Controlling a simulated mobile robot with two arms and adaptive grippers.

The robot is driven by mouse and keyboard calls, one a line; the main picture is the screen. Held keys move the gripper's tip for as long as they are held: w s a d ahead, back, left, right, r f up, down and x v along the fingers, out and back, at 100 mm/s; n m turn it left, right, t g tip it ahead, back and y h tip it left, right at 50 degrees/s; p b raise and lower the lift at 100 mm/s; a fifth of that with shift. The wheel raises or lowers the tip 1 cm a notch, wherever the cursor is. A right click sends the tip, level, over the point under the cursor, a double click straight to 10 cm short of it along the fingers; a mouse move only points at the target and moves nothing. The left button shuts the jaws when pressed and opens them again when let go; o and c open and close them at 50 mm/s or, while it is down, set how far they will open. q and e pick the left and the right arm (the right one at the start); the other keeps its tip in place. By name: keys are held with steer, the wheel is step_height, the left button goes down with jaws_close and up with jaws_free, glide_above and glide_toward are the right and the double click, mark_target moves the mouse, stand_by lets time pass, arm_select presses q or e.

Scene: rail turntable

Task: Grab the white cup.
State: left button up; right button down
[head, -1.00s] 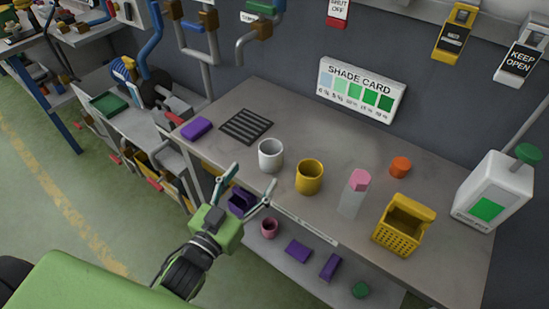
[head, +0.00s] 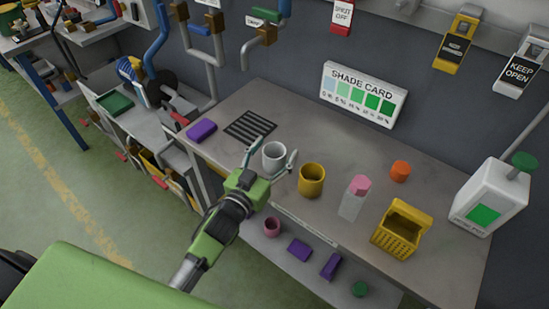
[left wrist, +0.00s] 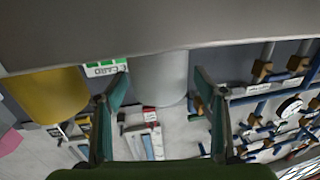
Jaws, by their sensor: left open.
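The white cup (head: 274,155) stands upright on the grey worktop near its front edge. My left gripper (head: 271,160) is open at the cup's front side, with a finger to either side of it in the head view. The left wrist view is upside down; in it the cup (left wrist: 160,80) shows between the two spread fingers (left wrist: 160,92), with gaps on both sides. The fingers are not closed on it. My right gripper is in neither view.
A yellow cup (head: 312,180) stands close to the right of the white cup. Farther right are a pink-capped bottle (head: 353,198), a yellow basket (head: 402,230) and an orange object (head: 400,171). A black grille (head: 249,126) and a purple block (head: 201,131) lie to the left.

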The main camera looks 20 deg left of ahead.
arm_select(q)
steer(key=c, duration=1.1)
steer(key=shift+c, duration=0.3)
